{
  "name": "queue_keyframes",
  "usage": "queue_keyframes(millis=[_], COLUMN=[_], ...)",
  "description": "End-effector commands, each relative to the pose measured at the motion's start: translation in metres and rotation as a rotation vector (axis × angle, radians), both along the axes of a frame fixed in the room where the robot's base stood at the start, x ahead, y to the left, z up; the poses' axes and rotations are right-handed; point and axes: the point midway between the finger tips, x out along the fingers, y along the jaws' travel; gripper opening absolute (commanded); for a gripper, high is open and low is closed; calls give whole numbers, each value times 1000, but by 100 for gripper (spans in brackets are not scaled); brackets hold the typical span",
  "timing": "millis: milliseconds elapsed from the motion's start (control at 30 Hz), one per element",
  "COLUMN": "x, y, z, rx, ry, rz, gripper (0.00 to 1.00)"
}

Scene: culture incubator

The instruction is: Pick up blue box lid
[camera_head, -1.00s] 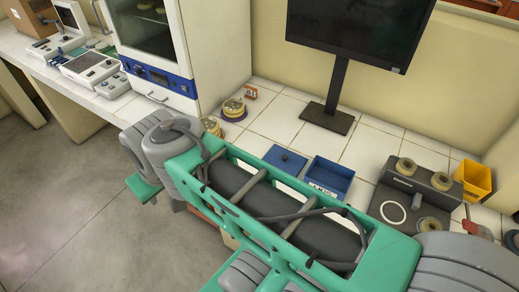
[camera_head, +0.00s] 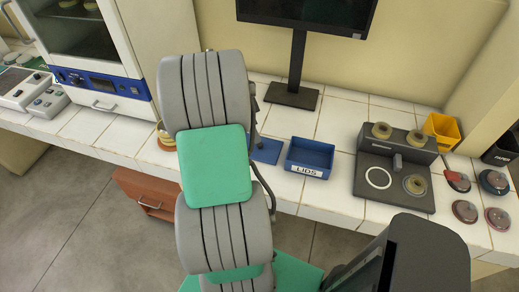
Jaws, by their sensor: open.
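The blue lid (camera_head: 267,151) lies flat on the white tiled bench, just left of the blue box. My arm covers its left part, and the knob on it is hidden now. The open blue box (camera_head: 309,157) has a white label reading "LIDS" on its front. My raised arm stands in front of the bench left of the box. My gripper cannot be made out; the arm's links hide that area.
A grey device (camera_head: 395,168) with round jars stands right of the box. A yellow bin (camera_head: 442,131) and several round dishes lie further right. A monitor stand (camera_head: 291,95) is behind, an incubator (camera_head: 95,55) at left. Bare tiles lie behind the box.

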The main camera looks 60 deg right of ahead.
Motion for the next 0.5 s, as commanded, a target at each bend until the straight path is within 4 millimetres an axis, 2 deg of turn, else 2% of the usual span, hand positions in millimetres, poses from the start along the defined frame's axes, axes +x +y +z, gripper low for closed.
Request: queue_keyframes(millis=[167,400,500], x=[-5,-15,-15], y=[-3,-11,-12], z=[-20,-59,-63], rx=[3,3,1], ry=[0,-1,-3], rz=[5,9,10], gripper=[45,45,45])
